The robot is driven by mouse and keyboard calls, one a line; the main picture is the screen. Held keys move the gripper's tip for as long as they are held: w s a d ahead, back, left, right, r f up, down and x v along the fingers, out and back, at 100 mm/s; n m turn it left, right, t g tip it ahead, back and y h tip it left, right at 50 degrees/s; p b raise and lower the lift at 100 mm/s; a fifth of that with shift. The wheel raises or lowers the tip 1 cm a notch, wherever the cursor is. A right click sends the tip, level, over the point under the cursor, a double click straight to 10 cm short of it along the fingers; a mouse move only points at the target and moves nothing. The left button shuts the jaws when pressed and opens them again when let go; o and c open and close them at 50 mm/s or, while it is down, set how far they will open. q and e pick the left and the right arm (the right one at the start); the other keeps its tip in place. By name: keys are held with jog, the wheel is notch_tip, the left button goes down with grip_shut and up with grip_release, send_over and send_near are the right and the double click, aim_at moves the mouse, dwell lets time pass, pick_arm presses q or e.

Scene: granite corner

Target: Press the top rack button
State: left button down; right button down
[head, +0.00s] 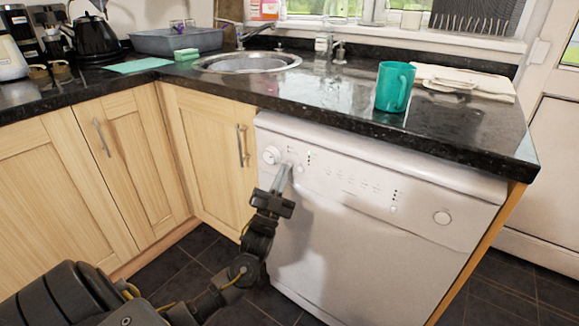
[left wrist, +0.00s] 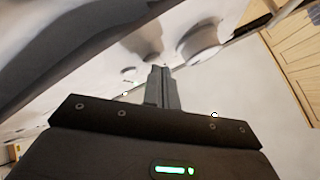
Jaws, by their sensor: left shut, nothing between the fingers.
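The white dishwasher (head: 335,235) stands under the counter, with a control panel along its top front. My left gripper (head: 284,172) is shut and empty, its fingertips at the left part of the panel, between the round dial (head: 271,155) and a small round button (head: 300,169). In the left wrist view the shut fingers (left wrist: 161,80) point at the panel, with the dial (left wrist: 201,42) to their right. Whether the tips touch the panel cannot be told. The labels are too small to read, so I cannot tell which button is the top rack one. My right gripper is not in view.
The black granite counter (head: 330,95) overhangs the panel just above my gripper. A teal mug (head: 395,87) stands on it near the front edge. A sink (head: 247,62) lies behind. Wooden cabinets (head: 205,150) stand to the left. Dark floor tiles are clear in front.

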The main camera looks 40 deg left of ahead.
pick_arm(q)
jog(key=shift+w, duration=0.15)
dwell(0.5)
jog(key=shift+s+p, duration=0.35)
jog(key=shift+s, duration=0.3)
jog(key=s+p, duration=0.2)
jog(key=s, duration=0.4)
jog(key=shift+p, duration=0.3)
